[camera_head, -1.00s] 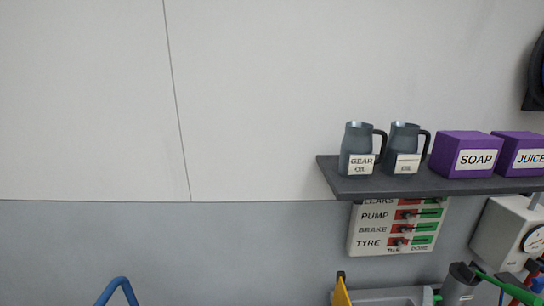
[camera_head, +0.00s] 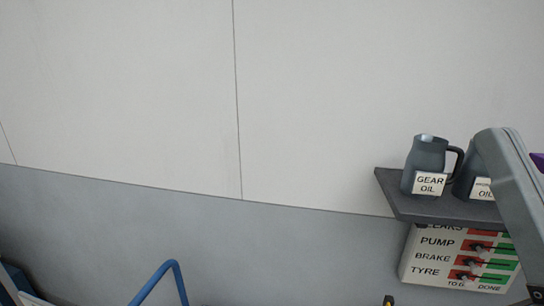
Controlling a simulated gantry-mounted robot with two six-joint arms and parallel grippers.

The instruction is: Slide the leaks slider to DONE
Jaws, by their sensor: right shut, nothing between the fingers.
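Each row has a red part on the left and a green part on the right, above the words TO DO and DONE. My right arm (camera_head: 512,185) crosses in front of the shelf and the board's right side. My right gripper is shut and empty at the lower right, its fingertips hardly showing. My left gripper is out of view.
A dark shelf (camera_head: 400,200) juts out above the board. It carries a GEAR OIL jug (camera_head: 425,160) and a second jug (camera_head: 465,183) partly behind my arm. A purple box (camera_head: 538,160) shows at the right edge. A blue tube (camera_head: 165,272) stands at the bottom. The wall to the left is bare.

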